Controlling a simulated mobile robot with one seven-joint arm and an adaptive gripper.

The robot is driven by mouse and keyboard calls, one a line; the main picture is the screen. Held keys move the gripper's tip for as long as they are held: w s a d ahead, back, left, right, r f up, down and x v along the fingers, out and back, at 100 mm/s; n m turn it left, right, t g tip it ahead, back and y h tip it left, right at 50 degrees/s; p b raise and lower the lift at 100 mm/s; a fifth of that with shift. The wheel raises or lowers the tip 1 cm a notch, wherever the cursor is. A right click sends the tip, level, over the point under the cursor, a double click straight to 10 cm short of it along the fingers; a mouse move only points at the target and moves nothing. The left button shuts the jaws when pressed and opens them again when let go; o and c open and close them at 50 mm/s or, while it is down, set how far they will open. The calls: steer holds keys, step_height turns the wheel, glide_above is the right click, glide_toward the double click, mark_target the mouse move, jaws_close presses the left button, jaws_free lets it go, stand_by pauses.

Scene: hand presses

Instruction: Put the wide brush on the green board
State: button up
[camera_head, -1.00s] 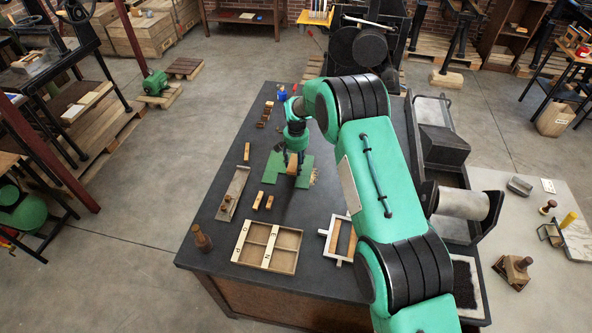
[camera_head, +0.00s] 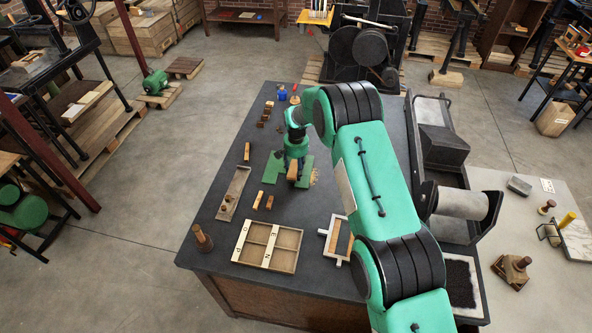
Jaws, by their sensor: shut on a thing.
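The green board (camera_head: 272,169) lies flat on the dark table, partly hidden by my arm and what I hold. My gripper (camera_head: 294,160) points down over the middle of the board. It is shut on a brown wooden piece, which I take to be the wide brush (camera_head: 292,171). The brush overlaps the board in the picture. I cannot tell whether it touches the board or hangs just above it. The fingertips are too small to make out.
A divided wooden case (camera_head: 267,246) and a pale frame (camera_head: 338,239) are at the front. A press with a roller (camera_head: 464,202) stands at the right.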

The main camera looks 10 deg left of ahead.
mark_target(296, 169)
steer(key=shift+f, duration=0.15)
steer(key=o, duration=1.2)
step_height(296, 169, up, 12)
steer(key=b, duration=0.1)
steer(key=shift+r, duration=0.2)
stand_by(0.5)
